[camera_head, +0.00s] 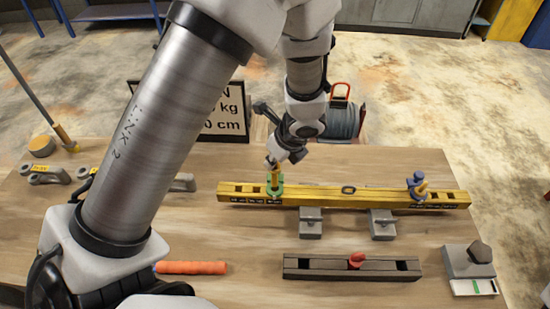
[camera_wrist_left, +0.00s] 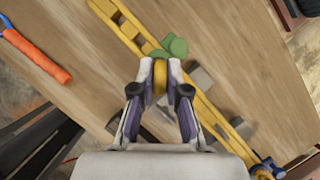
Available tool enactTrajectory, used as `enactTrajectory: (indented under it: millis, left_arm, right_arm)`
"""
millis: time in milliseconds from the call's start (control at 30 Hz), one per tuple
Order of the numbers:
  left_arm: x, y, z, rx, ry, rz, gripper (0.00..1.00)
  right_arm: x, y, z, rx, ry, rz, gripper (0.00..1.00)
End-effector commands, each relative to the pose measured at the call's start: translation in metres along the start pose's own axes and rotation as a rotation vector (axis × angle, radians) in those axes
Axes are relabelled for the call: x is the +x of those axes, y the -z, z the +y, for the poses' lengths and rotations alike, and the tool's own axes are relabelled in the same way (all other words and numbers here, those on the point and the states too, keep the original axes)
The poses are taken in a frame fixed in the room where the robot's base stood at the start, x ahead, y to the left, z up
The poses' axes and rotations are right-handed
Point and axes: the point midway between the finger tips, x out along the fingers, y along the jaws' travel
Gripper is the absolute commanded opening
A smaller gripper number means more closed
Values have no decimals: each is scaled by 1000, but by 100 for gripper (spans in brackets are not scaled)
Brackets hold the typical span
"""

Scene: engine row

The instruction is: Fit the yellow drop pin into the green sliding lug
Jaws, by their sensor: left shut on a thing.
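My left gripper (camera_head: 273,163) is shut on the yellow drop pin (camera_head: 276,177) and holds it upright at the green sliding lug (camera_head: 275,190). The lug sits on the left part of a long yellow beam (camera_head: 325,195). In the left wrist view the pin (camera_wrist_left: 160,76) is between the two fingertips (camera_wrist_left: 160,70), and the green lug (camera_wrist_left: 174,46) shows just beyond them. The pin's lower end is hidden, so I cannot tell how deep it sits in the lug. My right gripper is not in view.
A blue lug (camera_head: 416,181) stands near the beam's right end. Grey blocks (camera_head: 311,225) support the beam. A dark slotted bar (camera_head: 320,268) with a red knob lies in front, and an orange-handled tool (camera_head: 190,267) lies front left. A sign and cable reel (camera_head: 343,120) stand behind.

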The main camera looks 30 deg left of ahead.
Motion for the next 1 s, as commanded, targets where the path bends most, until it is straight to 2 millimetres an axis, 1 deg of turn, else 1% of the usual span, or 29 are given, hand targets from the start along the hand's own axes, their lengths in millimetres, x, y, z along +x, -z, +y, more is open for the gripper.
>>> enactTrajectory:
  millis: [1000]
  left_arm:
    - [24,10,0,0,0,0,0]
  right_arm:
    - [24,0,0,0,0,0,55]
